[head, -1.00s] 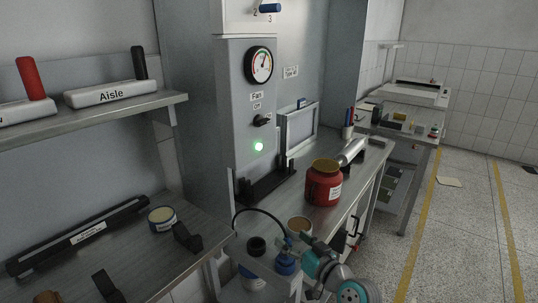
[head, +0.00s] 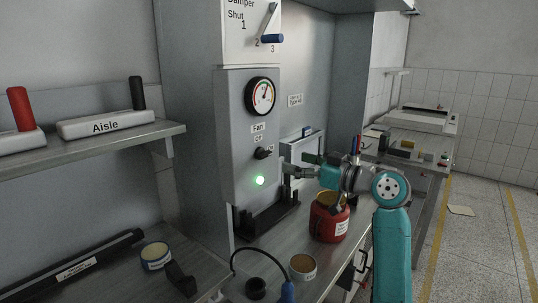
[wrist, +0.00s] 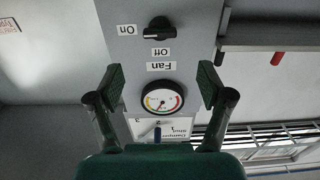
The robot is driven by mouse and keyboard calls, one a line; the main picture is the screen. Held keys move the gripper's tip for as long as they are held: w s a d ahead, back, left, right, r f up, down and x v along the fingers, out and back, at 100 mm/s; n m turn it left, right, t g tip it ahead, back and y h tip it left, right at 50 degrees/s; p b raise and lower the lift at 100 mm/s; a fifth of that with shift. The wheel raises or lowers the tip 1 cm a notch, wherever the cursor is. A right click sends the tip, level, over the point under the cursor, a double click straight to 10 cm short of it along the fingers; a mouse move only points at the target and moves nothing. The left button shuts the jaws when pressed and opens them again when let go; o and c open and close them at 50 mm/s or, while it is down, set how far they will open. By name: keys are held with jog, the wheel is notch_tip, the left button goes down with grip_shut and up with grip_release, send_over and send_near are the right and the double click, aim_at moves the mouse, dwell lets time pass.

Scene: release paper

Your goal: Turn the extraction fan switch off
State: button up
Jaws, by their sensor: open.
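The fan switch (head: 263,153) is a small black knob on the grey panel, below the "Fan" label (head: 258,128) and the "Off" label (head: 258,139). In the wrist view, which is upside down, the fan switch (wrist: 158,30) lies sideways with its pointer toward the "On" label (wrist: 127,29). A green lamp (head: 260,181) glows below it. My gripper (head: 287,172) is in front of the panel, to the right of the lamp and a little below the switch. In the wrist view my gripper (wrist: 160,84) is open and empty, its fingers spread either side of the gauge.
A round gauge (head: 261,96) and a damper lever with a blue grip (head: 271,39) are above the switch. A red jar (head: 329,218) stands on the bench below my arm. A black rack (head: 268,215) stands at the panel's foot. Open tins stand in front.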

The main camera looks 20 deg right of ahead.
aim_at(267, 154)
jog(key=x, duration=1)
jog(key=c, duration=1.2)
jog(key=shift+o, duration=0.2)
